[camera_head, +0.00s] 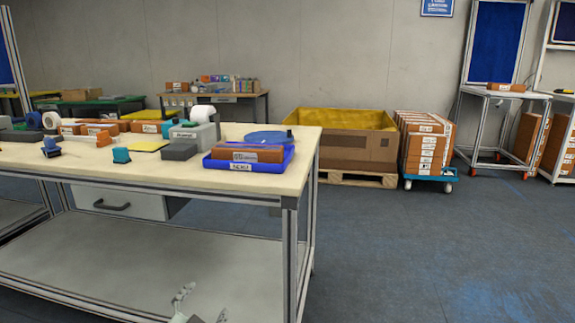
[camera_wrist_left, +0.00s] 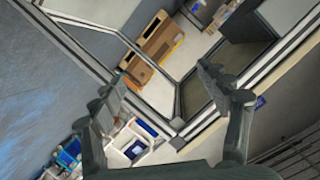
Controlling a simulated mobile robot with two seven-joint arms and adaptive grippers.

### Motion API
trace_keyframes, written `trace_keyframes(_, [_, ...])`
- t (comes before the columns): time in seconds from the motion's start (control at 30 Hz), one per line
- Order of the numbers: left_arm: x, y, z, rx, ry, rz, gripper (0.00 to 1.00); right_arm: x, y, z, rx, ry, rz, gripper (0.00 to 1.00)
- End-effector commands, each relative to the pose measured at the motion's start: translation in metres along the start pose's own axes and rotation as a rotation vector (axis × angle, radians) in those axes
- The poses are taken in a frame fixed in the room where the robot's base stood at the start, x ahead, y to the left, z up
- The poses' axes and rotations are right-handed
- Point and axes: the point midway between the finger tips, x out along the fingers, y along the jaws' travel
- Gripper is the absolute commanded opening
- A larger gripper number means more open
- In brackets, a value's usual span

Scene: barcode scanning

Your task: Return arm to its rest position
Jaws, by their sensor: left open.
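My left gripper (camera_head: 200,307) shows at the bottom edge of the head view, with only its fingertips in sight. It lies in front of the table's lower shelf, low and apart from the tabletop. In the left wrist view my left gripper (camera_wrist_left: 163,85) has its two fingers spread wide, with nothing between them. The rest of the left arm is outside the head view. My right gripper and right arm do not show.
A workbench (camera_head: 130,176) stands ahead. On it are a blue tray (camera_head: 232,166) holding a brown box, a grey device (camera_head: 196,132) and several small items. A large carton (camera_head: 345,147) and a loaded blue cart (camera_head: 430,178) stand behind right. Floor at the right (camera_head: 460,250) is clear.

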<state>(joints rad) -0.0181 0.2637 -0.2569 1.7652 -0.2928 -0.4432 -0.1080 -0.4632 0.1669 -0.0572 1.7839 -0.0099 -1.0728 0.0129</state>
Motion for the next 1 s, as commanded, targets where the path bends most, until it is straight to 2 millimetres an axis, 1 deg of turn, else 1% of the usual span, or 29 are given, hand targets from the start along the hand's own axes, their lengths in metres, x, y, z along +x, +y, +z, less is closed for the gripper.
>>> trace_keyframes(0.03, [-0.012, 0.017, 0.038, -0.05, -0.098, 0.032, 0.76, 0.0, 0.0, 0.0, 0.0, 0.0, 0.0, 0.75])
trace_keyframes(0.07, [-0.019, 0.026, 0.058, -0.08, -0.153, 0.049, 0.76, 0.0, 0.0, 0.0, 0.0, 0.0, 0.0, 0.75])
trace_keyframes(0.1, [-0.03, 0.038, 0.084, -0.119, -0.227, 0.07, 0.76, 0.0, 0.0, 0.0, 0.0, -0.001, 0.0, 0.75])
trace_keyframes(0.17, [-0.049, 0.056, 0.121, -0.173, -0.336, 0.102, 0.76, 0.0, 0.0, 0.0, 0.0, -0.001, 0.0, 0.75])
trace_keyframes(0.2, [-0.064, 0.069, 0.145, -0.208, -0.408, 0.123, 0.76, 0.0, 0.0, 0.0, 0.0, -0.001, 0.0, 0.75])
trace_keyframes(0.27, [-0.089, 0.087, 0.18, -0.259, -0.517, 0.154, 0.76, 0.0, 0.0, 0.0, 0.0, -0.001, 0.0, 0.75])
trace_keyframes(0.3, [-0.108, 0.1, 0.2, -0.292, -0.588, 0.175, 0.76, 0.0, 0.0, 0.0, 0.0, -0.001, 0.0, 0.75])
trace_keyframes(0.37, [-0.135, 0.117, 0.228, -0.337, -0.689, 0.203, 0.76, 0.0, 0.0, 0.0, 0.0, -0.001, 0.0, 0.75])
trace_keyframes(0.4, [-0.154, 0.128, 0.244, -0.363, -0.751, 0.22, 0.76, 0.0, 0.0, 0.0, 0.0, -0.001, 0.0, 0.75])
trace_keyframes(0.43, [-0.167, 0.135, 0.255, -0.382, -0.794, 0.232, 0.76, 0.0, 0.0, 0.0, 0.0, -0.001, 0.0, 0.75])
trace_keyframes(0.5, [-0.194, 0.149, 0.274, -0.417, -0.881, 0.256, 0.76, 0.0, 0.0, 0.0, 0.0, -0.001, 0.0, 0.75])
trace_keyframes(0.6, [-0.223, 0.162, 0.291, -0.454, -0.968, 0.279, 0.76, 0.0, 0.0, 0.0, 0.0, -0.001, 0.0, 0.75])
trace_keyframes(0.63, [-0.23, 0.165, 0.295, -0.461, -0.987, 0.284, 0.76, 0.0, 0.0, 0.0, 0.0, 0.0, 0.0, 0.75])
trace_keyframes(1.0, [-0.23, 0.165, 0.295, -0.461, -0.987, 0.284, 0.76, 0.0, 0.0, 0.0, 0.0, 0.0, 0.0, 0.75])
